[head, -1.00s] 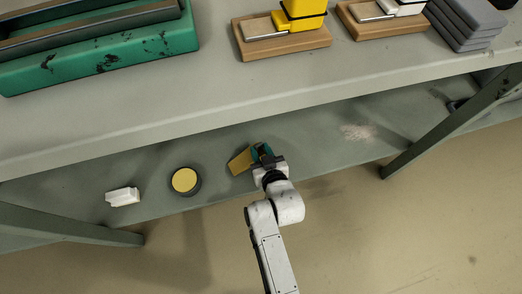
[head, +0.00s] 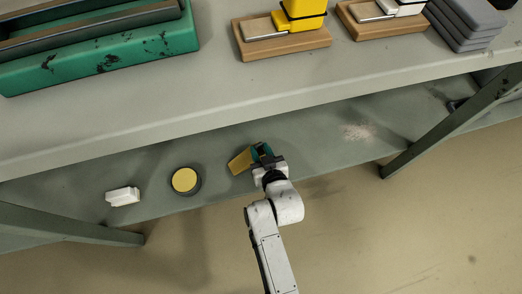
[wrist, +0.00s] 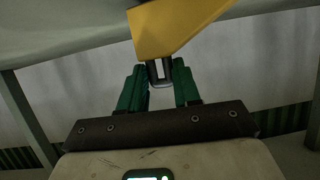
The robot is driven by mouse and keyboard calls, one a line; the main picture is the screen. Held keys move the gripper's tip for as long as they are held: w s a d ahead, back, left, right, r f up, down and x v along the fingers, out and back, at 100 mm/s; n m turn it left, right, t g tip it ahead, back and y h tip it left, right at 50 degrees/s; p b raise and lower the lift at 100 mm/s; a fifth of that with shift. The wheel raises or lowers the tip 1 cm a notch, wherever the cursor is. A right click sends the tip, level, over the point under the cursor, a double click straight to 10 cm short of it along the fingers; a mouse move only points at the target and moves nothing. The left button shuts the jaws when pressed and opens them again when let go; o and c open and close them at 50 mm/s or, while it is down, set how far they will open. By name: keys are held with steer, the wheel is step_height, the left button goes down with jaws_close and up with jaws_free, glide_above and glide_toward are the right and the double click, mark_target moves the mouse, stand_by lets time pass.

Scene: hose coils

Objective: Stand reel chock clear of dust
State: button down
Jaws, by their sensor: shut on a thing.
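The reel chock (head: 240,161) is a yellow wedge at my gripper, over the lower shelf (head: 310,148) of the bench. My gripper (head: 262,154) has green fingers. In the wrist view the fingers (wrist: 158,80) are shut on a short grey stem at the yellow chock (wrist: 175,25); the chock's far end runs out of the picture at the top. I cannot tell whether the chock touches the shelf. The pale dust patch (head: 357,131) lies on the shelf to the right, apart from the chock.
On the lower shelf stand a round black-rimmed yellow disc (head: 185,180) and a white block (head: 122,196), both left of my gripper. The bench top (head: 200,95) overhangs the shelf. A slanted leg (head: 440,128) stands right of the dust. The shelf between chock and dust looks clear.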

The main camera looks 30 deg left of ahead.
steer(key=shift+f+b, duration=0.45)
steer(key=shift+f, duration=0.05)
stand_by(0.4)
steer(key=c, duration=0.7)
jaws_free()
steer(key=shift+f, duration=0.1)
steer(key=shift+p+v, duration=0.7)
steer(key=shift+v, duration=0.55)
steer(key=shift+p+v, duration=0.55)
steer(key=shift+v, duration=2.15)
steer(key=p+v, duration=0.2)
steer(key=v, duration=0.9)
steer(key=shift+p, duration=0.3)
